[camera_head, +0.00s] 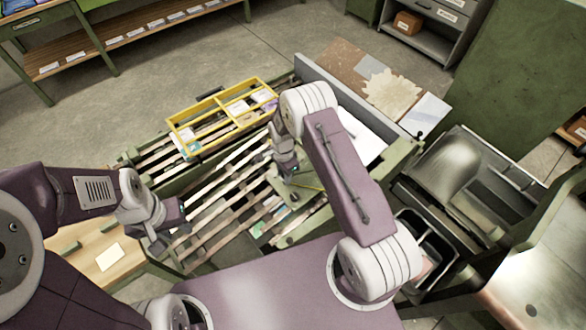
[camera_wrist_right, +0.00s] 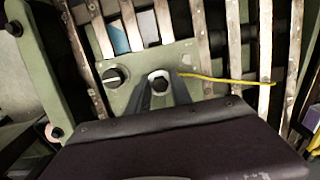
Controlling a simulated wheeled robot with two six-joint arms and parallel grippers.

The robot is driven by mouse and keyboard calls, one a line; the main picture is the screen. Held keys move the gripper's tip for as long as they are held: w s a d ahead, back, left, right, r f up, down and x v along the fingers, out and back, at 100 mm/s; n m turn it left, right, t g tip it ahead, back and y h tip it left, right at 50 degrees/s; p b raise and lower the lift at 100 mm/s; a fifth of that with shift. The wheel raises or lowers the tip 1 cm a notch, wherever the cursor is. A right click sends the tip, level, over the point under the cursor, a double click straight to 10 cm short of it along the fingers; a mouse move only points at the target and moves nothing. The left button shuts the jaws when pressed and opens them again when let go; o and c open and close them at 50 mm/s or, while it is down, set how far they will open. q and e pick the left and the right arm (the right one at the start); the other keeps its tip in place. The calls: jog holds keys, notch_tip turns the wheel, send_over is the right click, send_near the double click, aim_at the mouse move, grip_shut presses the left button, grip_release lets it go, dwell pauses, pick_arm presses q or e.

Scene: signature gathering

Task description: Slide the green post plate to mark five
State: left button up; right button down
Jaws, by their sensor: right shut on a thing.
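The green post plate (camera_wrist_right: 186,52) lies on the slatted rack in the right wrist view. It has a black knob (camera_wrist_right: 115,75), a bolt-headed post (camera_wrist_right: 158,84) and a thin yellow pointer (camera_wrist_right: 228,79) reaching right across the slats. My right gripper (camera_wrist_right: 160,92) is shut on the post, one finger on each side. In the head view the plate (camera_head: 308,194) shows partly behind my right arm, with my right gripper (camera_head: 286,168) at it. My left gripper (camera_head: 172,222) hangs at the rack's left front; its jaws are unclear. I cannot read any number marks.
A yellow divided frame (camera_head: 203,121) holding cards sits on the back of the slatted rack (camera_head: 215,190). A wooden table with a paper (camera_head: 110,256) is at left front. Metal bins and a sink-like tray (camera_head: 450,165) stand at right.

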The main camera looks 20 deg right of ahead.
jog(key=shift+s+a+f, duration=0.1)
jog(key=shift+s+a, duration=0.05)
jog(key=shift+a, duration=0.55)
jog(key=c, duration=1.1)
grip_release()
jog(key=shift+c, duration=0.2)
notch_tip(320, 180, up, 9)
jog(key=shift+r+b, duration=0.1)
jog(key=shift+b, duration=0.2)
